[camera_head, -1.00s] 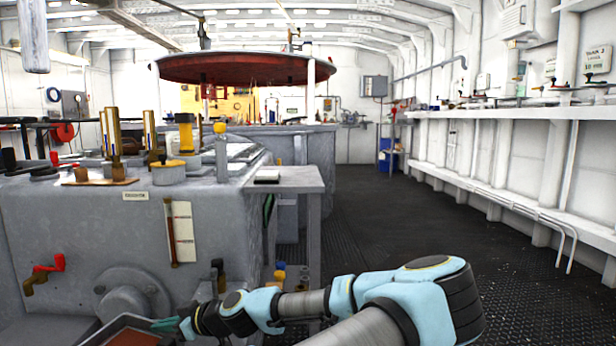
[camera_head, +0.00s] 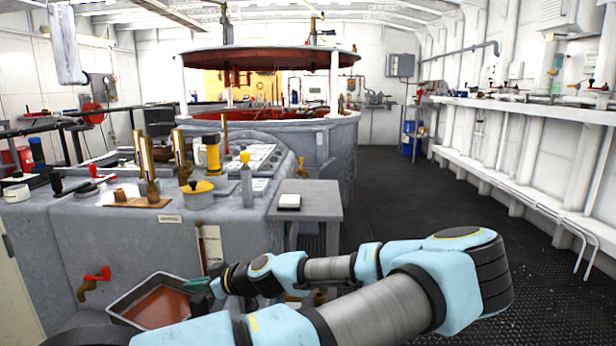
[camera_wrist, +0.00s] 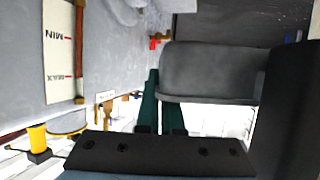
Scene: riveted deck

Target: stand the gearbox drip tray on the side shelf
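The gearbox drip tray (camera_head: 131,292), grey with reddish-brown liquid in it, is in front of the grey console at lower left in the head view. It appears roughly level. My gripper (camera_head: 198,285) is at its right end, with its green fingers on the rim. In the wrist view, the tray's grey wall (camera_wrist: 208,72) sits between the fingers (camera_wrist: 160,118), so the gripper looks shut on it. The side shelf (camera_head: 322,205) is a small grey flat top right of the console. A small white-topped block lies on it. My forearm hides the tray's lower right surroundings.
The console (camera_head: 120,235) carries brass levers, a yellow-lidded pot (camera_head: 198,192) and a yellow-capped bottle (camera_head: 246,178) near the shelf. A red-handled tap (camera_head: 95,278) juts out left of the tray. The dark floor (camera_head: 400,195) to the right is clear.

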